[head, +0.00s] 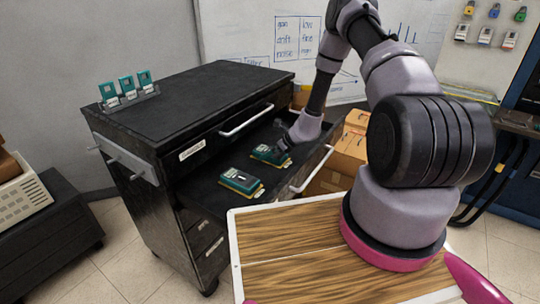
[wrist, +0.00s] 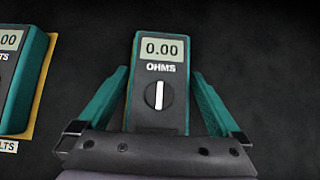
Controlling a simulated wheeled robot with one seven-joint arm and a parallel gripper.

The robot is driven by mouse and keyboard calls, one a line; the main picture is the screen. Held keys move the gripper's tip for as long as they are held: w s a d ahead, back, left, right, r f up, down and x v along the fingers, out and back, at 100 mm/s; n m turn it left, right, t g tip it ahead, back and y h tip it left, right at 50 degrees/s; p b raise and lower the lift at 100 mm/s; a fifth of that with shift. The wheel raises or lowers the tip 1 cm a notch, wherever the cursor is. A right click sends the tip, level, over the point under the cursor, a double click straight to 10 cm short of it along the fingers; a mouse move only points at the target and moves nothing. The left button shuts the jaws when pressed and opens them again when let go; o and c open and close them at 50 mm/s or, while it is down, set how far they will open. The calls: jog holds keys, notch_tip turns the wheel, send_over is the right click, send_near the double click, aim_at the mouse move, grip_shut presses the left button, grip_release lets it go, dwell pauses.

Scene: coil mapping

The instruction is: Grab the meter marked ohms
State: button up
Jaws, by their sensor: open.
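The meter marked OHMS (wrist: 158,80) is a dark handheld meter with teal edges, a 0.00 display and a white dial. It lies face up in the open drawer, and its far end shows in the head view (head: 264,153). My gripper (wrist: 158,95) is open, with one teal finger on each side of the meter's lower half. I cannot tell whether the fingers touch it. My wrist hides the meter's lower end. In the head view my gripper (head: 281,146) is down at this meter.
A second meter (wrist: 20,85), its label ending in "LTS", lies to the left; the head view shows it nearer me (head: 241,182). Both lie in the cabinet's open drawer (head: 210,195). Small teal devices (head: 126,84) stand on the cabinet top (head: 200,95). Cardboard boxes (head: 345,155) stand right of the drawer.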

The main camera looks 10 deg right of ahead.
jog(key=c, duration=1.4)
